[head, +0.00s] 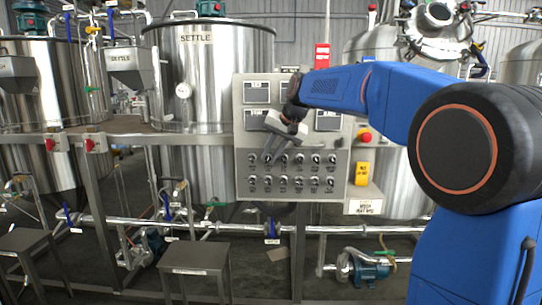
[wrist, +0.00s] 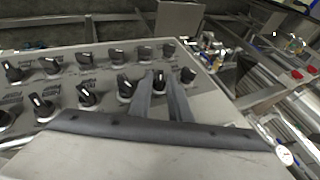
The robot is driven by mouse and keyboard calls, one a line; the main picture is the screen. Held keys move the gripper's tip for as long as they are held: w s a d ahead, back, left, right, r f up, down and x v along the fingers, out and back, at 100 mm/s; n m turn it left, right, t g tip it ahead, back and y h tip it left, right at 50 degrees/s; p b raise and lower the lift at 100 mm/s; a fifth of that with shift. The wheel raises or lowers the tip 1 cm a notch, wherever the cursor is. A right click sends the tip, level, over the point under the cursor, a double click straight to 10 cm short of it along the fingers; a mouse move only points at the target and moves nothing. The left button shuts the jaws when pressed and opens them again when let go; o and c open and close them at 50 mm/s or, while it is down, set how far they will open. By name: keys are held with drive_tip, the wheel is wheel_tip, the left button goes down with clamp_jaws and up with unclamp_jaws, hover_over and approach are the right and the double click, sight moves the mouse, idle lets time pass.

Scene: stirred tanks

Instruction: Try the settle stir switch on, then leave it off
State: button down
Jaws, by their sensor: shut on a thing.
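The grey control panel (head: 240,135) carries two rows of black rotary switches with white pointer marks. My gripper (head: 271,156) reaches down from the right to the upper row, near its left end. In the wrist view my gripper (wrist: 161,82) is shut on a black switch (wrist: 160,76), the second from the right in the near row, with one finger on each side. The pointer of this switch shows between the fingers, but its setting cannot be told. The labels are too small to read, so I cannot tell which switch is the settle stir one.
Neighbouring switches (wrist: 125,86) and (wrist: 188,76) stand close on both sides of my fingers. A red stop button (head: 365,137) and a yellow box (head: 361,173) are on the panel's right. The tank marked SETTLE (head: 205,75) stands behind the panel. A stool (head: 195,252) stands in front.

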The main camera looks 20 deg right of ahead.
drive_tip(key=h, duration=0.1)
drive_tip(key=a+g+h, duration=0.1)
drive_tip(key=h, duration=0.1)
drive_tip(key=n+h, duration=0.1)
drive_tip(key=h, duration=0.1)
drive_tip(key=shift+w+a+r+g, duration=0.15)
drive_tip(key=shift+w+a+g, duration=0.1)
drive_tip(key=shift+g, duration=0.15)
drive_tip(key=h, duration=0.3)
drive_tip(key=n+g+h, duration=0.1)
drive_tip(key=shift+w+a+h, duration=0.1)
drive_tip(key=shift+a+h, duration=0.2)
drive_tip(key=shift+a, duration=0.05)
drive_tip(key=shift+f, duration=0.2)
drive_tip(key=c, duration=1.9)
unclamp_jaws()
drive_tip(key=shift+o, duration=0.2)
drive_tip(key=shift+a, duration=0.1)
drive_tip(key=v, duration=1.7)
drive_tip(key=shift+w+a, duration=0.2)
drive_tip(key=shift+a, duration=0.1)
